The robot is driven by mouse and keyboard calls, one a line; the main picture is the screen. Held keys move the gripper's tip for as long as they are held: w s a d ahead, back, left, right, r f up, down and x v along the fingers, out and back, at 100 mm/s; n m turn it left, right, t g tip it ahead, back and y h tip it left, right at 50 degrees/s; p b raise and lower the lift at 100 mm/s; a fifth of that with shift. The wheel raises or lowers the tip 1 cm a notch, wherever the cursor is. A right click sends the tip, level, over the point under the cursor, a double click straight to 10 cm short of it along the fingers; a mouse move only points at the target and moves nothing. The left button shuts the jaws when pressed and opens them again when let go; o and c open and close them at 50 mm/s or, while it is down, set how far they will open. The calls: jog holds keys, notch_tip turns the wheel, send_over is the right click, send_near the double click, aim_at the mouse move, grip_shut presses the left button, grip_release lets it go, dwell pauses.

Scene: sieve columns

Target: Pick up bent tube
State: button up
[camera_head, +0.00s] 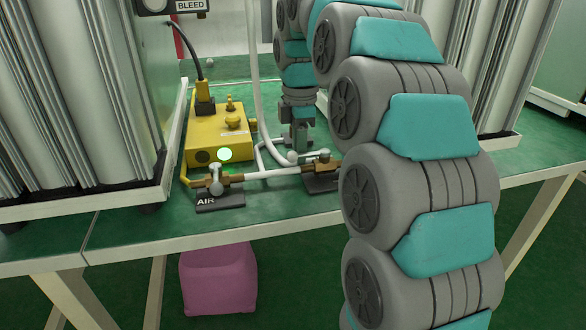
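A white bent tube (258,90) hangs from the top of the camera_head view, runs down beside the yellow box, and curves right near the tabletop. Its low end lies close to my gripper (298,147), which points down at the end of my arm. My gripper is small in view and its fingertips partly merge with the tube and fittings behind and below it. I cannot tell whether it touches the tube or whether its fingers are open. A straight white tube (270,174) lies between two brass valve fittings, the left one on a plate marked AIR (218,203).
A yellow box (218,137) with knobs, a black cable and a lit green light stands behind the fittings. Silver columns (75,90) stand at left and right on the green table (130,222). A pink block (218,280) is below the table. My arm covers the right middle.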

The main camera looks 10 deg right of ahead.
jog(key=shift+r, duration=0.1)
grip_shut()
dwell(0.4)
